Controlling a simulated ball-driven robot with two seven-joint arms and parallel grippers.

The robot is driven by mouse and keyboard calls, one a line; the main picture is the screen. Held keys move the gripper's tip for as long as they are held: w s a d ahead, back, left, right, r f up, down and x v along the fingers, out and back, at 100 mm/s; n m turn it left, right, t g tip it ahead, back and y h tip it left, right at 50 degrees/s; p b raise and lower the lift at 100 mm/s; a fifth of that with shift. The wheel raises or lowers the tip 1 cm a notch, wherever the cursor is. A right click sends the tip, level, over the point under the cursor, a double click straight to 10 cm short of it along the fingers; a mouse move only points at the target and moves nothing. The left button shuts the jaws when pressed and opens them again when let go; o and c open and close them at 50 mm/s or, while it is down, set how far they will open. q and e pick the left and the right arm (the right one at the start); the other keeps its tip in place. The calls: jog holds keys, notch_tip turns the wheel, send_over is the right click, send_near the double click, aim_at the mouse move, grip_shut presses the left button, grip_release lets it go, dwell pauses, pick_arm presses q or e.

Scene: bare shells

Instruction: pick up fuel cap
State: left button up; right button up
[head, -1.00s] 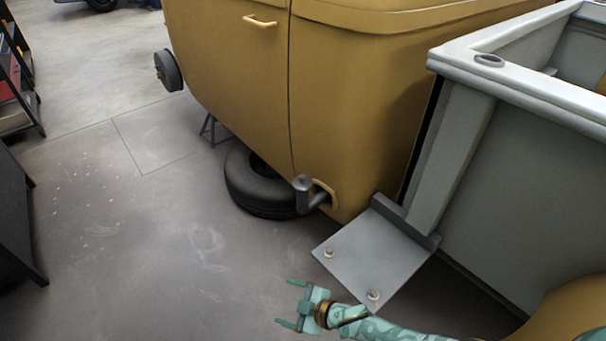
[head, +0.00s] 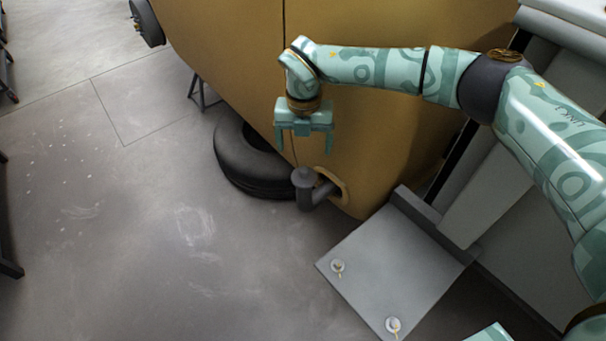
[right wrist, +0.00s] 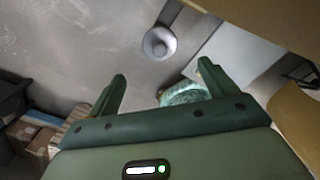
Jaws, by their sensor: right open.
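The fuel cap (head: 303,178) is a dark grey round cap on top of the bent filler pipe (head: 318,195) that comes out of the yellow vehicle shell. My right gripper (head: 304,148) is open and empty, pointing down above the cap and apart from it. In the right wrist view the cap (right wrist: 159,43) shows beyond the open fingertips (right wrist: 162,68), between them and farther off. My left gripper is not in view.
The yellow shell (head: 390,140) stands close behind my right gripper. A black tyre (head: 240,165) lies on the floor left of the pipe. A grey plate (head: 385,265) with two bolts is at the lower right.

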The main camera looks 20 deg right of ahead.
aim_at(304, 169)
notch_tip(304, 169, down, 5)
jog(key=shift+r+b, duration=0.15)
jog(key=shift+b, duration=0.5)
notch_tip(304, 169, down, 5)
jog(key=b, duration=0.3)
jog(key=shift+r, duration=0.15)
jog(key=shift+w+f, duration=0.1)
jog(key=shift+f, duration=0.25)
jog(key=shift+r, duration=0.15)
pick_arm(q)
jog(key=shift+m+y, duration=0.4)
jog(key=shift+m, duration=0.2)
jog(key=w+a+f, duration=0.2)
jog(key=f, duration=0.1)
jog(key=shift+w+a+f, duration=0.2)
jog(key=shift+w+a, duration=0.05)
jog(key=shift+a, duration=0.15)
pick_arm(e)
jog(key=c, duration=1.1)
